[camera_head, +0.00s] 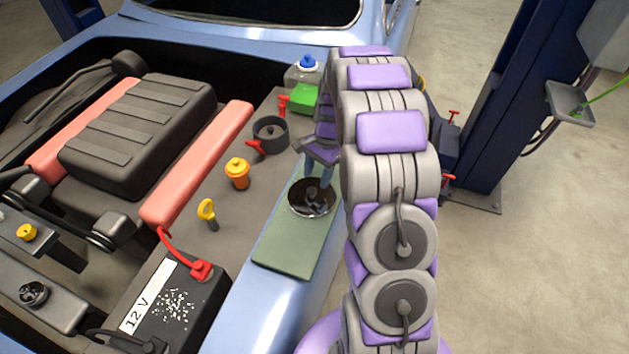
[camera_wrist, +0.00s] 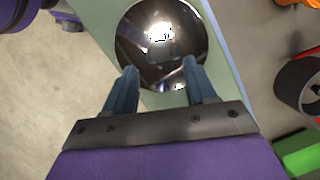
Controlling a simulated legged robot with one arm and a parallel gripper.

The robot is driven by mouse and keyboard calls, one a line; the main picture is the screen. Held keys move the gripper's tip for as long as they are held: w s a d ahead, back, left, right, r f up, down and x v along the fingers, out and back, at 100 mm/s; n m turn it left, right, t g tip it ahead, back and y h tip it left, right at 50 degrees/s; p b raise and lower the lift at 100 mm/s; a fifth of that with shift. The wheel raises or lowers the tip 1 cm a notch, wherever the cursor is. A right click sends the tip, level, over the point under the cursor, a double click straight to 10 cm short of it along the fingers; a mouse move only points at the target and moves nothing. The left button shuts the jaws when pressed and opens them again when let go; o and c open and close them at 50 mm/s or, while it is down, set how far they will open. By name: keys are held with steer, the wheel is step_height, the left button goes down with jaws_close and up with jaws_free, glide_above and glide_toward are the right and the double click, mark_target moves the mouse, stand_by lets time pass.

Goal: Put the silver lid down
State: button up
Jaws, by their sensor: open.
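The round silver lid (camera_head: 304,204) lies on the green mat (camera_head: 286,243) on the car's blue fender. Its shiny, mirror-like surface fills the top middle of the wrist view (camera_wrist: 150,32). My gripper (camera_head: 318,176) is over the lid's far part in the head view, partly hidden by my arm. In the wrist view my two blue-grey fingers (camera_wrist: 160,72) are apart, with nothing clearly held between them. Their tips overlap the lid's near edge. I cannot tell whether they touch it.
An orange cap (camera_head: 237,172), a yellow dipstick handle (camera_head: 207,212) and a dark round filler (camera_head: 270,135) stand left of the mat. A blue-capped reservoir (camera_head: 305,75) is behind. The 12 V battery (camera_head: 172,305) is near left. A dark blue post (camera_head: 500,100) stands right, beside open floor.

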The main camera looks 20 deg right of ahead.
steer(key=s+p+v, duration=0.1)
steer(key=v, duration=0.7)
steer(key=s+a+r+n, duration=0.3)
steer(key=s+a+r, duration=0.3)
steer(key=s+a+r+n+h, duration=0.1)
steer(key=s+a+n, duration=0.2)
steer(key=s, duration=0.6)
steer(key=s+a+r+n+h, duration=0.1)
steer(key=s+n, duration=0.3)
steer(key=s, duration=0.6)
steer(key=s+a+r+n+h, duration=0.1)
steer(key=s+a+r+n, duration=0.1)
steer(key=s, duration=0.7)
steer(key=a+n, duration=0.1)
steer(key=a, duration=0.1)
steer(key=shift+s+a+r+n+g, duration=0.3)
steer(key=shift+s+a+r, duration=0.05)
steer(key=shift+s, duration=0.05)
